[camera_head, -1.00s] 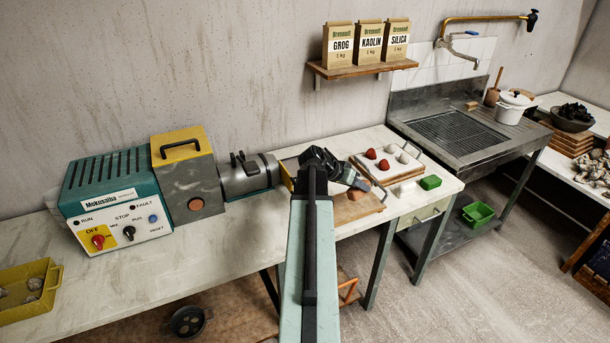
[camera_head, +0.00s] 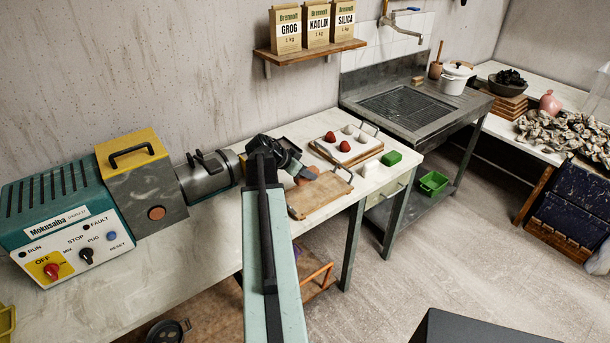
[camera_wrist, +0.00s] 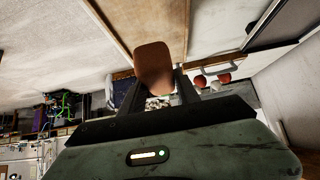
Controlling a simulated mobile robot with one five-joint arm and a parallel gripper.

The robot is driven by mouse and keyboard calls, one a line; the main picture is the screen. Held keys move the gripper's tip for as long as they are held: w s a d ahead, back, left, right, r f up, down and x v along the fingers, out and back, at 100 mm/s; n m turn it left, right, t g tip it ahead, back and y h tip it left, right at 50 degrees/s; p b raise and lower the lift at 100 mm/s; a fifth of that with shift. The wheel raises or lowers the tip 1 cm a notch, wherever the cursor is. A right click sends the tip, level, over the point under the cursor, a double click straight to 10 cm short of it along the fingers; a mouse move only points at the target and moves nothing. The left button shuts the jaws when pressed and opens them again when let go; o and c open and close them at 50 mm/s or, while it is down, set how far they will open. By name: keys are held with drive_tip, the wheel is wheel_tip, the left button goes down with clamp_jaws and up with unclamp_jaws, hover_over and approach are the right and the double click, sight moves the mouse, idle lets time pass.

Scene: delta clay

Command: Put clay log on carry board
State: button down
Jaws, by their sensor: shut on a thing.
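My gripper (camera_head: 297,171) is shut on the clay log, a smooth terracotta-brown piece. The log (camera_wrist: 154,66) sticks out past the fingertips in the wrist view. In the head view only a small part of the log (camera_head: 308,173) shows beyond the gripper. The carry board (camera_head: 318,196) is a flat wooden board with a dark handle at its right end, lying on the white table. The log appears at the board's far left part in the head view. I cannot tell whether it touches the board. The arm hides part of the gripper.
A white tray (camera_head: 347,157) with red and pale balls lies behind the board. The pug mill (camera_head: 145,190) stands at left. The sink (camera_head: 405,108) is beyond the table.

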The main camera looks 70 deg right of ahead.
sight(296, 183)
drive_tip(key=shift+f+b, duration=3.35)
drive_tip(key=shift+f+b, duration=0.65)
drive_tip(key=c, duration=0.8)
unclamp_jaws()
drive_tip(key=p+v, duration=0.5)
drive_tip(key=v, duration=0.2)
drive_tip(key=shift+r+p, duration=0.35)
drive_tip(key=shift+r, duration=0.05)
drive_tip(key=shift+w+a+r, duration=0.1)
drive_tip(key=shift+w+a, duration=0.05)
drive_tip(key=shift+a, duration=0.1)
